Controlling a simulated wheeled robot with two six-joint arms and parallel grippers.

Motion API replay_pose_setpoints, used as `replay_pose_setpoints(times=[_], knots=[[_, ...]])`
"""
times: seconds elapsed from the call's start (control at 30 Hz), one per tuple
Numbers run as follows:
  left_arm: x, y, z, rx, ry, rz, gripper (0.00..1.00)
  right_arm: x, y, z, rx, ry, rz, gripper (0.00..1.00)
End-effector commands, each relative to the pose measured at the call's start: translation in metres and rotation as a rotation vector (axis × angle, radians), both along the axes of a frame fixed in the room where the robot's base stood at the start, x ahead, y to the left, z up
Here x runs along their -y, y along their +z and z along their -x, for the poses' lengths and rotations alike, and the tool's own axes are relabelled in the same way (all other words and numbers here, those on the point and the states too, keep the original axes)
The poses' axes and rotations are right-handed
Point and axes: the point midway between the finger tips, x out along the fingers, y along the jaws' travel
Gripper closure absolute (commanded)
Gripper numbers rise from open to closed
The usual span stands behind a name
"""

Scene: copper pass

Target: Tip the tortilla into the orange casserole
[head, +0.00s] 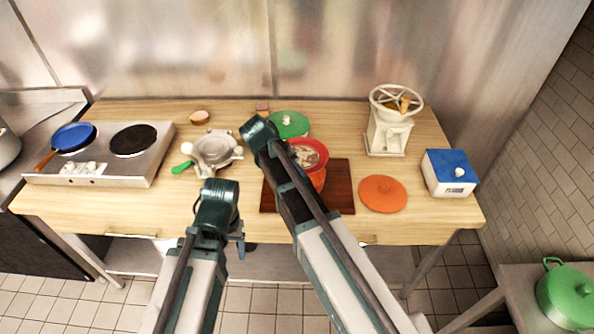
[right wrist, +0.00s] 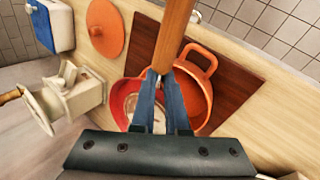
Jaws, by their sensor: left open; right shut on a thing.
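The orange casserole (head: 318,181) stands on a dark wooden board, partly covered by the red pan and my right arm in the head view. Its loop handle shows in the right wrist view (right wrist: 207,62). The red pan (head: 320,150) is over or against the casserole's far side. The pale, browned tortilla (head: 306,157) appears inside the red pan. My right gripper (right wrist: 165,75) is shut on a wooden handle (right wrist: 177,28), apparently the pan's. The pan's exact tilt is unclear. My left gripper (head: 240,246) is open and empty at the table's front edge.
The board (head: 341,190) lies mid-table. An orange lid (head: 383,194) lies right of it, a green lid (head: 289,124) behind. A cream grinder (head: 388,135) and blue-topped box (head: 449,173) stand right. A grey iron (head: 215,148) and hotplate (head: 107,167) are left.

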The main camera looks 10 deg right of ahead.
Motion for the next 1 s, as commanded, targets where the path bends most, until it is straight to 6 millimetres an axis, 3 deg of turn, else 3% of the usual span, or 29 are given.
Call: replay_pose_setpoints(times=[0.27,0.47,0.73,1.0], knots=[[0.0,0.003,0.0,0.0,0.0,0.0,0.29,-0.006,0.002,-0.003,0.003,-0.003,-0.006,1.0],[0.0,0.016,0.0,0.0,0.002,0.0,0.29,-0.008,0.006,-0.002,0.026,-0.003,-0.089,1.0],[0.0,0.036,0.0,0.0,0.007,0.001,0.29,-0.018,0.009,-0.004,0.108,-0.006,-0.375,1.0],[0.0,0.032,0.0,0.001,0.008,0.001,0.29,-0.026,0.007,-0.008,0.199,-0.006,-0.689,1.0]])
